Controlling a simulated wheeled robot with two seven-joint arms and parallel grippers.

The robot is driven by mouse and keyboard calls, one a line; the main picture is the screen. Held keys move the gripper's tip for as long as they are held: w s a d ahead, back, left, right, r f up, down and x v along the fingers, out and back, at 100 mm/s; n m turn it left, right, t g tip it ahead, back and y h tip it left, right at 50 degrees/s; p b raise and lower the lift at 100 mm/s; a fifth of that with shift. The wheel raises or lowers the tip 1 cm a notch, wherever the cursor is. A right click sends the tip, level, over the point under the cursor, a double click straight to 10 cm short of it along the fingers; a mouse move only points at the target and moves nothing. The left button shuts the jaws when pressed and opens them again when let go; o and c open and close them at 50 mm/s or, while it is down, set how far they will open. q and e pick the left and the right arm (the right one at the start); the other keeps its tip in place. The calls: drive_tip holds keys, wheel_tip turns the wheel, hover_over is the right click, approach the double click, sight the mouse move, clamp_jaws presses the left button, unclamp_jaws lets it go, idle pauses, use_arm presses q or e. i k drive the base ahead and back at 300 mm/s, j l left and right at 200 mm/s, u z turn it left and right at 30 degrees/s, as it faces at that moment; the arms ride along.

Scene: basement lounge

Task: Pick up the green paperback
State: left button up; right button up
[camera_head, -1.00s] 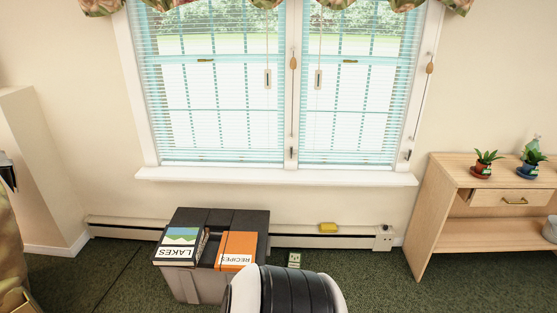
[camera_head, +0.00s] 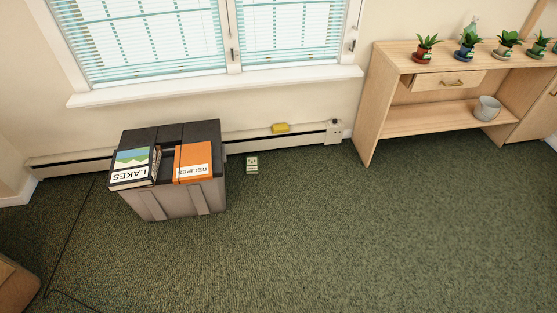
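No thing in view is clearly a green paperback. A small pale item with green markings (camera_head: 252,165) lies on the carpet just right of a grey storage bin (camera_head: 165,206), and it is too small to identify. On the bin's dark lid lie a book marked LAKES (camera_head: 133,166), with a green and blue picture on its cover, and an orange book marked RECIPES (camera_head: 193,162). Neither of my grippers shows in the head view.
A wooden shelf unit (camera_head: 392,97) stands at the right, with several potted plants on top and a grey pot (camera_head: 487,108) below. A yellow object (camera_head: 280,128) rests on the baseboard heater (camera_head: 70,165). The green carpet (camera_head: 330,240) in front is clear.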

sight(252, 162)
drive_tip(key=u, duration=0.4)
drive_tip(key=i+l, duration=0.2)
drive_tip(key=i, duration=0.25)
drive_tip(key=i+l, duration=0.25)
drive_tip(key=i, duration=0.2)
drive_tip(key=i+l+u, duration=0.1)
drive_tip(key=i, duration=0.3)
drive_tip(key=l, duration=0.1)
